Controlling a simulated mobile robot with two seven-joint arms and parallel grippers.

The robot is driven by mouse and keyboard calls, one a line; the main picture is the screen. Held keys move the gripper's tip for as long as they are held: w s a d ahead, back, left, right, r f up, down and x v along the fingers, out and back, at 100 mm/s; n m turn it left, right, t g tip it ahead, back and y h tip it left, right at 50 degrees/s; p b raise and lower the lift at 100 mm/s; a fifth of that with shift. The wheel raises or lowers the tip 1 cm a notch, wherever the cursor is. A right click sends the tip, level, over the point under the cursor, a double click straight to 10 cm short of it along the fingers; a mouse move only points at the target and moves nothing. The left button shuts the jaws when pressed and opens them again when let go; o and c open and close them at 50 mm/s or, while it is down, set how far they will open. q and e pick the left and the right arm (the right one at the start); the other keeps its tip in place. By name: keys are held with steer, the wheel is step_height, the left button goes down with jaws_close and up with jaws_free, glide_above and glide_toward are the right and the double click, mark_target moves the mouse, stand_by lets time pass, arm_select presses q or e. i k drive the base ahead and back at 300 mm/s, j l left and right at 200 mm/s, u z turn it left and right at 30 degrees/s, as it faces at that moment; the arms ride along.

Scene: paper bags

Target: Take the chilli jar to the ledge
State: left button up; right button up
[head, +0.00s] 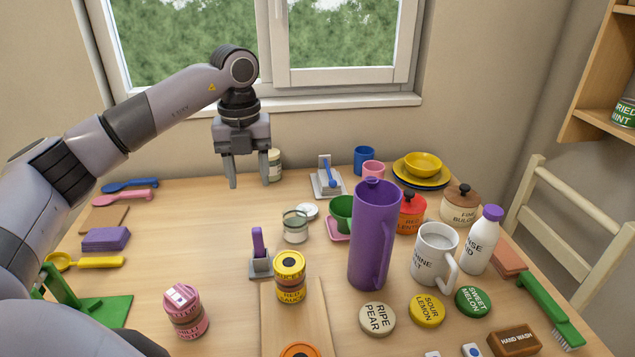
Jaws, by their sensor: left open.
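A small jar with a pale label (275,163) stands at the back of the table, partly hidden behind my left gripper's right finger. My right gripper is out of view.
A tall purple jug (373,235), a white mug (433,253) and a white bottle (483,240) crowd the right. An open glass jar (295,227) and a purple-handled item (259,252) stand mid-table.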

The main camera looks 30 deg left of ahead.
mark_target(192, 327)
steer(key=k, duration=1)
